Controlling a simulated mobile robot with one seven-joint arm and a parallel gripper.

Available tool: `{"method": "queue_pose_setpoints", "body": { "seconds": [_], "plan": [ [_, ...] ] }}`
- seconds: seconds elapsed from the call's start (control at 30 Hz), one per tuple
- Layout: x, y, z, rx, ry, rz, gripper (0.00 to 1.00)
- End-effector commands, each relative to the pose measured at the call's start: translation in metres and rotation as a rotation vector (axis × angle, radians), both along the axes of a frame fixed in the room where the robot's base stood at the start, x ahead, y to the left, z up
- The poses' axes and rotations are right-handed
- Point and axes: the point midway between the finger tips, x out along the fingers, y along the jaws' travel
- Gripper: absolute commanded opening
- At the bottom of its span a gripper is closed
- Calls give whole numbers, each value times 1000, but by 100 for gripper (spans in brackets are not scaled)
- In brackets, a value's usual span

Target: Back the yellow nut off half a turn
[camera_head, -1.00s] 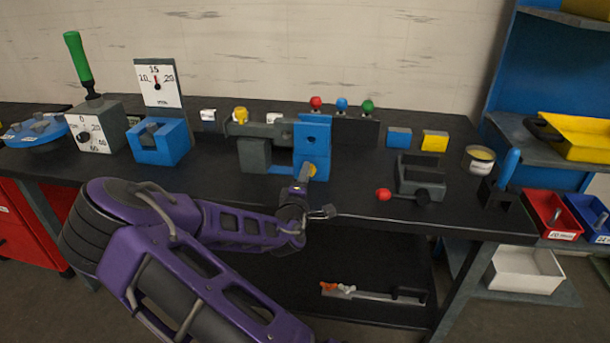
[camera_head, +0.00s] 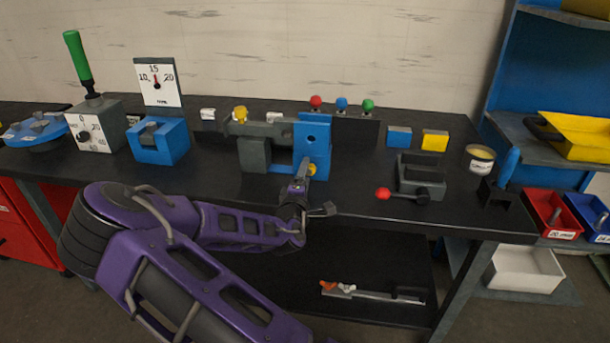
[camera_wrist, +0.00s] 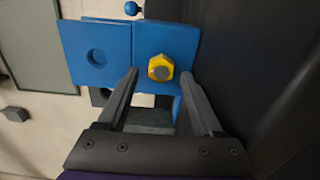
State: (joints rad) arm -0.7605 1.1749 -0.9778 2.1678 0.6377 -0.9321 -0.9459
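The yellow nut (camera_wrist: 161,67) sits on the face of a blue block (camera_wrist: 166,42), in the wrist view near the middle. It shows six-sided with a grey centre. In the head view the nut (camera_head: 311,170) is low on the front of the blue block (camera_head: 313,140), partly hidden by a finger. My gripper (camera_wrist: 159,75) is open, with one finger on each side of the nut and a visible gap on both sides. Whether the fingertips reach as deep as the nut I cannot tell. In the head view my gripper (camera_head: 304,172) is just in front of the block.
The blue block is part of a grey fixture (camera_head: 255,153) on the black bench (camera_head: 225,185). A grey bracket (camera_head: 420,175) with a red-knobbed lever (camera_head: 383,194) stands to the right. Red, blue and green knobs stand behind. The bench just right of the fixture is clear.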

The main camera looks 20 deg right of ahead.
Motion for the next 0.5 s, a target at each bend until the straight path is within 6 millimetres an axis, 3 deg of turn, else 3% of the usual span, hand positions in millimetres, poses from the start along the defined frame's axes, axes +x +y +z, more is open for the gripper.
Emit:
{"method": "queue_pose_setpoints", "body": {
  "seconds": [0.27, 0.5],
  "plan": [
    [-8, 6, 0, 1, 2, 0, 68],
    [-49, 34, 0, 0, 2, 3, 68]
  ]
}}
